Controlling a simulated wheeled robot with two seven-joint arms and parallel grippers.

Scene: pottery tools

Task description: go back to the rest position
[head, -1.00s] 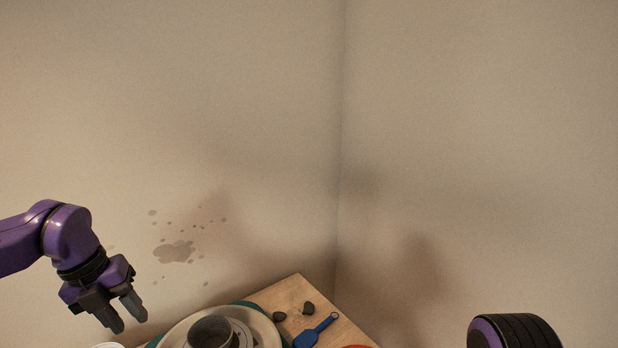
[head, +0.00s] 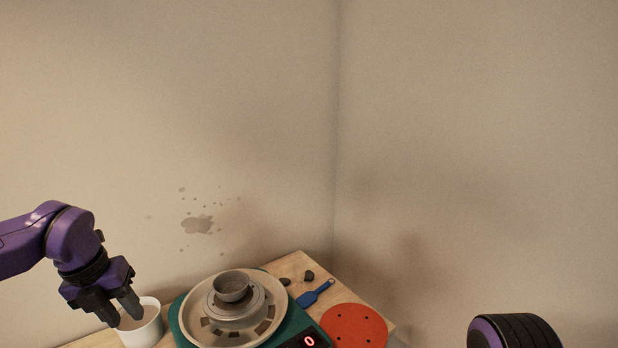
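My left gripper (head: 124,315) hangs at the lower left of the head view with its two fingers pointing down and apart. Nothing shows between them. The fingertips overlap the white cup (head: 148,330) in the picture; whether they touch it I cannot tell. Of my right arm only a dark ribbed link with a purple part shows at the lower right; its gripper is out of view.
A wooden table (head: 286,267) stands in the corner. It bears a green pottery wheel (head: 180,328) with a grey bowl (head: 233,290) on it, a blue tool (head: 316,293), two dark lumps and a red disc (head: 355,328). Walls rise behind.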

